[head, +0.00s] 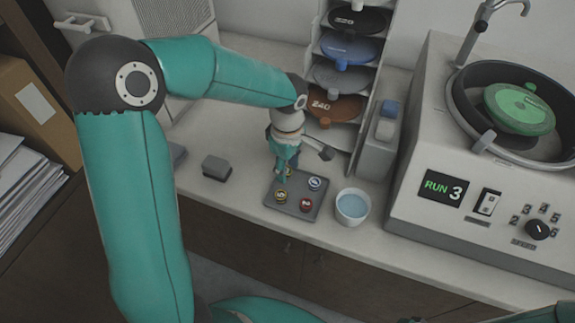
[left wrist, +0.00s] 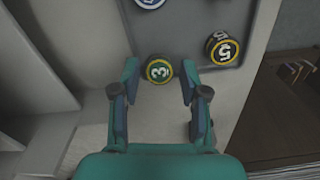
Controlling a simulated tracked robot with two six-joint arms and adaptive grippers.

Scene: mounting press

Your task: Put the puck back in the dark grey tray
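The dark grey tray (head: 296,207) lies on the counter. A green puck marked 3 with a yellow ring (left wrist: 159,69) is at the tray's back-left corner, by the rim; it seems to rest in the tray, but its contact is hard to see. My left gripper (head: 284,177) points down over that corner. In the left wrist view its fingers (left wrist: 160,80) are open on either side of the puck, with a small gap showing at each side. My right gripper is not in view.
A white bowl of blue liquid (head: 353,206) stands right of the tray. A grey block (head: 216,167) lies left of it. Behind are a rack of discs (head: 336,106) and a holder with small blocks (head: 376,140). The machine (head: 420,215) at right shows RUN 3.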

